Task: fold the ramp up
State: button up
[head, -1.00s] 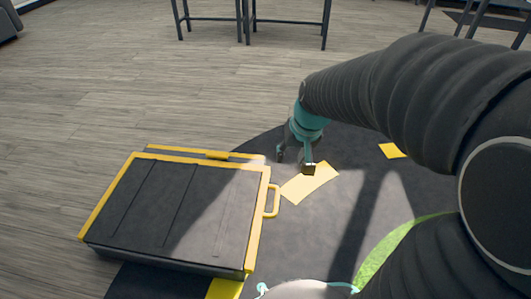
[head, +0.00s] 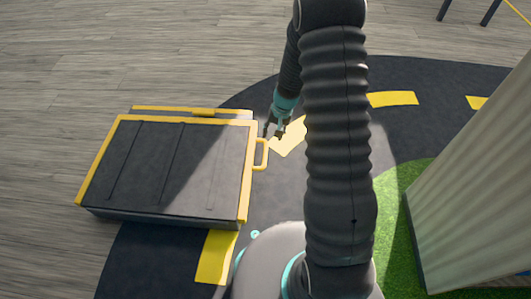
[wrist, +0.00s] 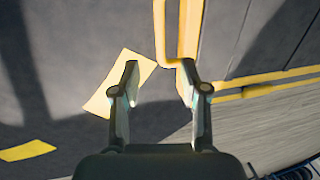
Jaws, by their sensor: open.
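The ramp (head: 178,170) is a dark grey panel with yellow edges, lying flat on the floor at the left of the head view. A yellow loop handle (head: 265,154) sticks out from its right edge. My gripper (head: 274,130) is open and empty, just beyond the handle and close to it in the head view. In the wrist view, my gripper (wrist: 160,66) has its fingers apart, with the handle (wrist: 160,35) ahead of them. The handle's near corner lies by the right fingertip; I cannot tell whether they touch. The ramp (wrist: 250,40) also shows at upper right.
A dark track with yellow dashes (head: 393,99) curves around the ramp. A pale ribbed panel (head: 475,180) stands at the right, beside green turf (head: 395,205). Wooden floor (head: 150,50) is clear behind the ramp.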

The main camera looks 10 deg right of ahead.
aim_at(265, 155)
jog(key=a+f, duration=0.1)
jog(key=f, duration=0.3)
jog(key=f+b, duration=0.1)
jog(key=f, duration=0.4)
jog(key=w+a+f+b, duration=0.1)
jog(key=f, duration=0.3)
jog(key=shift+a+f, duration=0.25)
jog(key=shift+a, duration=0.05)
grip_shut()
